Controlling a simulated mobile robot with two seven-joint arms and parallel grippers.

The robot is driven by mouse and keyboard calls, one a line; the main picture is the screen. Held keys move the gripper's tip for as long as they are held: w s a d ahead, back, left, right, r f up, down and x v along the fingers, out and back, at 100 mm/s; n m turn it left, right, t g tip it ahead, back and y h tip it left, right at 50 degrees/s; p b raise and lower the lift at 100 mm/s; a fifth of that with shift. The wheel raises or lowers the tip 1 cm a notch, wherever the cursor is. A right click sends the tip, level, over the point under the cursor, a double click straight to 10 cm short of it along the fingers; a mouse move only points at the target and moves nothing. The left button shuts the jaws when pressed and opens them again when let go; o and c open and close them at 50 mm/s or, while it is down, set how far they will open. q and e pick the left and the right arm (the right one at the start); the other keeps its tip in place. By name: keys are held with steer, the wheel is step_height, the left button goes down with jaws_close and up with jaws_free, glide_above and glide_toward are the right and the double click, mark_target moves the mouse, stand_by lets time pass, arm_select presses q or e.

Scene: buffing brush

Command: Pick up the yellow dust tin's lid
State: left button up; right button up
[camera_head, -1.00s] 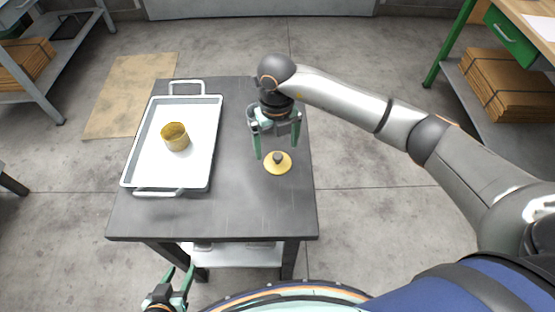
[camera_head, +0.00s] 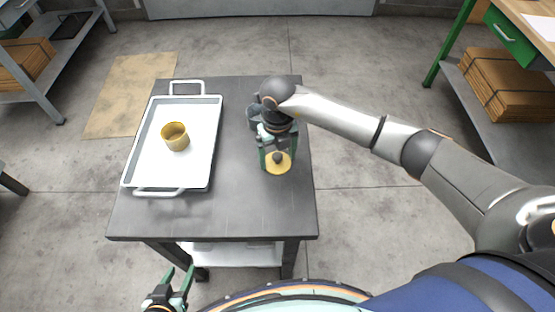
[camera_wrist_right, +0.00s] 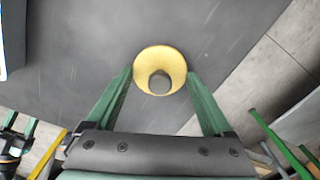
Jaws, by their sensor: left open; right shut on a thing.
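The yellow lid (camera_head: 277,164), round with a dark grey knob, is at the right side of the dark table. It also shows in the right wrist view (camera_wrist_right: 160,62), between the fingertips. My right gripper (camera_head: 278,160) reaches down over it and is shut on it, one green finger on either side. I cannot tell whether the lid still touches the table. The yellow tin (camera_head: 175,138) stands open-topped in the white tray (camera_head: 207,160) at the left of the table. My left gripper (camera_head: 180,278) is open and empty in front of the table, low in the head view.
The dark table (camera_head: 240,215) has clear room at its front and between tray and lid. A dark grey container (camera_head: 254,113) stands behind my right gripper, partly hidden by it. Shelves with cardboard stacks (camera_head: 508,82) stand apart at both sides.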

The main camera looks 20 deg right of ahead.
steer(key=c, duration=0.4)
steer(key=shift+r, duration=0.1)
